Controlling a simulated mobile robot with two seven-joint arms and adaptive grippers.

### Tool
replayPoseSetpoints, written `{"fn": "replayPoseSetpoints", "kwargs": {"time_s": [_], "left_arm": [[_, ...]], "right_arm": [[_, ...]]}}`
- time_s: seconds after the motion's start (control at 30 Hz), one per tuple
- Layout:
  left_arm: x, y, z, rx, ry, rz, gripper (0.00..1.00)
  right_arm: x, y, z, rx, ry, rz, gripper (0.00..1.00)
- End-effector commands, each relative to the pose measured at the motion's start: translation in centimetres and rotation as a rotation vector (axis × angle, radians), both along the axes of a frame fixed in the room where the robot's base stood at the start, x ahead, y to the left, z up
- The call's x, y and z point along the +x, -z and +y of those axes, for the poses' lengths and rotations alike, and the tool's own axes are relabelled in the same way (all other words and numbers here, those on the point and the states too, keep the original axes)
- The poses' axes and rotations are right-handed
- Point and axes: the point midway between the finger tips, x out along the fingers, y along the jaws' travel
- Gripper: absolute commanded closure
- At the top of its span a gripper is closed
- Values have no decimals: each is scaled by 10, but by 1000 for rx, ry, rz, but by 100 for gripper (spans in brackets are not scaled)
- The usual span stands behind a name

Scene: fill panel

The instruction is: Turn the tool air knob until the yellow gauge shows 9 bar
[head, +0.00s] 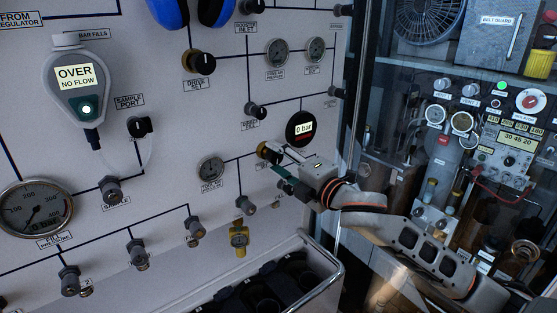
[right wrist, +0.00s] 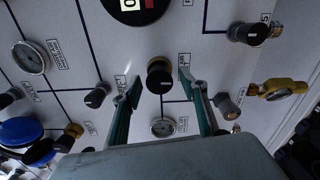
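A black knob with a brass collar (right wrist: 160,75) sits on the white panel below the digital gauge; its label is not readable. In the head view this knob (head: 264,150) is partly covered by my right gripper (head: 278,163). In the right wrist view my right gripper (right wrist: 158,84) is open, one fingertip on each side of the knob with a visible gap to both. The round black gauge (head: 300,128) has a pale yellow display reading 0 bar; it is cut off in the right wrist view (right wrist: 137,8). My left gripper is not in view.
A small dial gauge (head: 210,169) sits left of the knob, and a brass-yellow fitting (head: 239,240) lower down. Several other black knobs stick out of the panel. A metal-rimmed bin (head: 290,247) stands below. A glass-fronted cabinet with a control box (head: 507,150) is at right.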

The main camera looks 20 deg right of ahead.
Motion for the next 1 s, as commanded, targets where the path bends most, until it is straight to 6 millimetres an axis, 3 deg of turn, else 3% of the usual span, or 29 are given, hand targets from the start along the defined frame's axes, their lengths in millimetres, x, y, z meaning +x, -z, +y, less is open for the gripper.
{"fn": "replayPoseSetpoints", "kwargs": {"time_s": [0.17,0.6,0.8,1.0], "left_arm": [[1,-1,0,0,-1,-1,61],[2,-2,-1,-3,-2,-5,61],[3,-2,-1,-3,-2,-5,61],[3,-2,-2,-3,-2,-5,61]], "right_arm": [[-13,1,-5,-1,-1,1,57],[-92,2,-33,-3,-1,2,57],[-109,1,-40,-1,0,2,57],[-113,0,-41,0,1,1,57]]}}
